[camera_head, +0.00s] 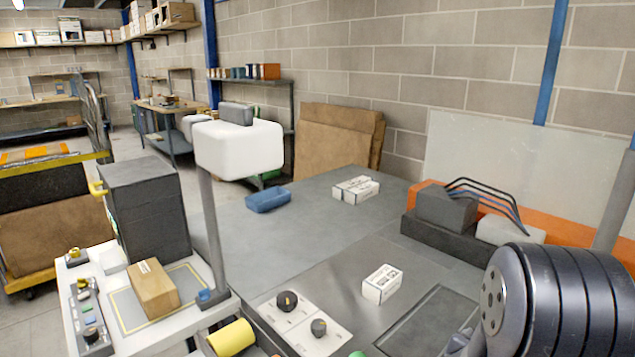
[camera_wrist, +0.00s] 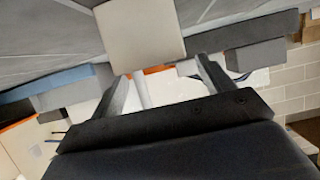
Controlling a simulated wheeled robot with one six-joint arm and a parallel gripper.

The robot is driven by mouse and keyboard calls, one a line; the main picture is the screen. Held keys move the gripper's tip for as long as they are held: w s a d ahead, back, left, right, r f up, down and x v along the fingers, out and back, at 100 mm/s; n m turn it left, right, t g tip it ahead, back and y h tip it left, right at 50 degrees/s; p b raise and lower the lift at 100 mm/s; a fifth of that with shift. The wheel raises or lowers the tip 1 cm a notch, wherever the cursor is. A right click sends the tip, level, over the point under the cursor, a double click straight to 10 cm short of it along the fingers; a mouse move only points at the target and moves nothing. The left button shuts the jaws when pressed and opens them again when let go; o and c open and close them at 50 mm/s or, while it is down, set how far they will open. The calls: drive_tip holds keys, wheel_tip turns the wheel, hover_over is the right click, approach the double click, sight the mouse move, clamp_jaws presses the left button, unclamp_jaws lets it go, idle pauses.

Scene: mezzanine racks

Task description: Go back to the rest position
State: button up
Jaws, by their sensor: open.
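In the head view my dark, ringed arm link fills the lower right, and the gripper cannot be made out clearly there.
A small white box (camera_head: 381,284) stands on the grey worktop, with another white box (camera_head: 355,189) farther back. A blue tray (camera_head: 268,199) lies to the left. A dark machine with black hoses (camera_head: 446,208) stands at the right. A brown box (camera_head: 153,289) sits at lower left.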

drive_tip(key=x, duration=0.3)
drive_tip(key=shift+f, duration=0.15)
drive_tip(key=shift+r, duration=1)
